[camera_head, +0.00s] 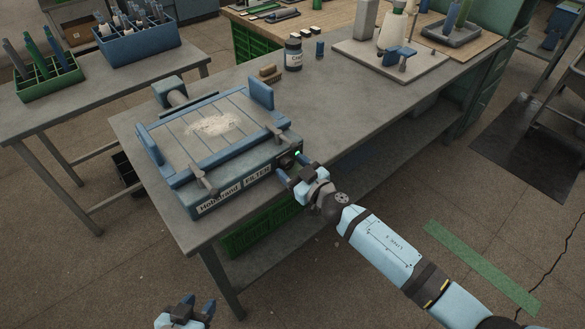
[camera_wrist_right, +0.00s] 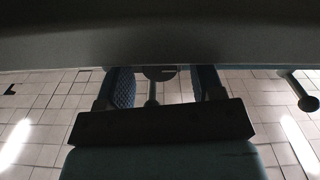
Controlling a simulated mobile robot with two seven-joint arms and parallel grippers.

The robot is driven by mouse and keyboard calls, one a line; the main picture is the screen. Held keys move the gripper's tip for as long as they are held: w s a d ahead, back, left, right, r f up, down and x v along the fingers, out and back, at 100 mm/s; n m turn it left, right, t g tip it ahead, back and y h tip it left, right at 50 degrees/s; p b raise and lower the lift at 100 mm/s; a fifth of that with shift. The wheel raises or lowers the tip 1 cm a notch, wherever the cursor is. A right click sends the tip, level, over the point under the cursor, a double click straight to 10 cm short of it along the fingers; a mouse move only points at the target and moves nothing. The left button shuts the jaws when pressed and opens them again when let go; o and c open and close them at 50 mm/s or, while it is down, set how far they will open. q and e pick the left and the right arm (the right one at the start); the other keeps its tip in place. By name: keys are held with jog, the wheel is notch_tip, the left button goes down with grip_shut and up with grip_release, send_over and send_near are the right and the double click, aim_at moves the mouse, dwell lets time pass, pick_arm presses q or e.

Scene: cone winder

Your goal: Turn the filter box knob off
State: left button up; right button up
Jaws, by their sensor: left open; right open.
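My right gripper (camera_head: 294,170) is open right in front of the knob. In the right wrist view its two fingers (camera_wrist_right: 164,78) stand apart below a dark surface. I cannot tell whether they touch the knob or how it is turned. My left gripper (camera_head: 190,310) is open and empty at the bottom edge, away from the table.
A brush (camera_head: 269,73), a dark jar (camera_head: 293,54) and a small blue item (camera_head: 320,48) stand behind the box. A board (camera_head: 391,62) with a cone and blue fixture is at the back right. The table's middle is clear.

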jog(key=c, duration=0.9)
jog(key=shift+n, duration=0.7)
jog(key=o, duration=0.9)
jog(key=shift+s, duration=0.1)
jog(key=p+v, duration=0.1)
jog(key=v, duration=1.2)
jog(key=shift+s+d, duration=0.25)
